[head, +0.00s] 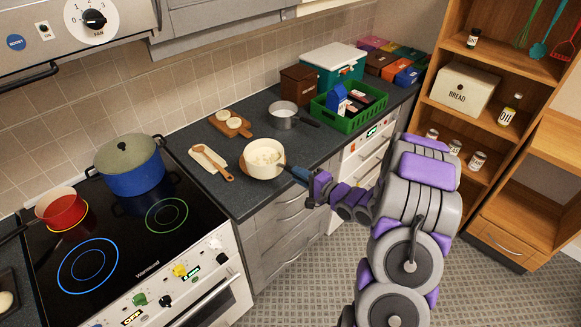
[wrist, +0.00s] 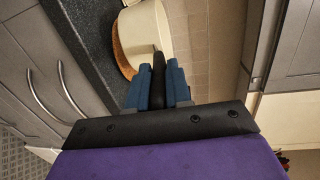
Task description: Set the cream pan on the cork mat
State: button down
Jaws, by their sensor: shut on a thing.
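The cream pan (head: 265,160) is upright at the front edge of the dark counter, with pale contents inside. Its wall also shows in the wrist view (wrist: 147,32). The round cork mat (head: 242,164) shows as a thin brown rim at the pan's left side; the pan hides most of it. In the wrist view, the mat's edge (wrist: 122,58) curves along the pan's base. I cannot tell whether the pan touches the mat. My gripper (head: 296,172) is shut on the pan's dark handle (wrist: 158,74), its blue fingers on either side.
A wooden board with pale rounds (head: 230,124), a wooden utensil on a pale cloth (head: 212,162), a grey pan (head: 283,114) and a green basket (head: 347,118) are nearby. The hob at left holds a blue pot (head: 133,172) and a red pan (head: 62,211).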

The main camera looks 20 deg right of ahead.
jog(key=w+d+f+b, duration=0.2)
jog(key=w+f, duration=0.2)
jog(key=w, duration=0.4)
jog(key=shift+w, duration=0.3)
jog(key=c, duration=1.1)
grip_release()
jog(key=shift+a+f, duration=0.1)
jog(key=shift+o, duration=0.2)
